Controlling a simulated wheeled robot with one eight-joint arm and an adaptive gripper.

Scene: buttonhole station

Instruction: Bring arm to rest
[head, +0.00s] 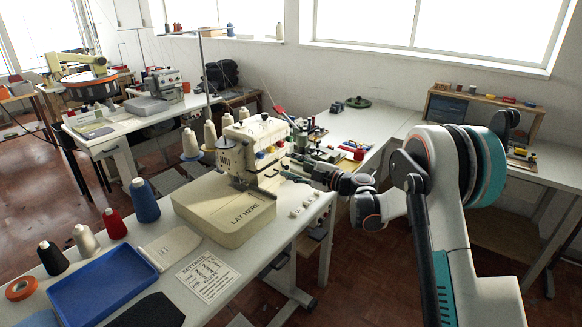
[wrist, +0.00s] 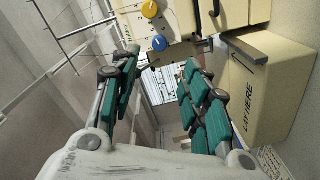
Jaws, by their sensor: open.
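My gripper (head: 287,167) is at the end of my arm, which reaches in from the right in the head view. In the wrist view my gripper (wrist: 160,85) shows two green-padded fingers standing apart with nothing between them. It is beside the cream buttonhole machine (head: 252,150), at the machine's right end. The machine also shows in the wrist view (wrist: 150,22), just past the fingertips. I cannot tell whether a finger touches it. The machine's cream base (head: 205,205), marked LAY HERE, sits on the white table; it also shows in the wrist view (wrist: 290,75).
On the white table (head: 160,215) are a blue tray (head: 100,285), several thread cones such as the blue one (head: 144,200), folded pale cloth (head: 170,248) and a settings sheet (head: 208,277). Small white pieces (head: 308,204) lie near the right edge. A side table (head: 385,125) stands behind.

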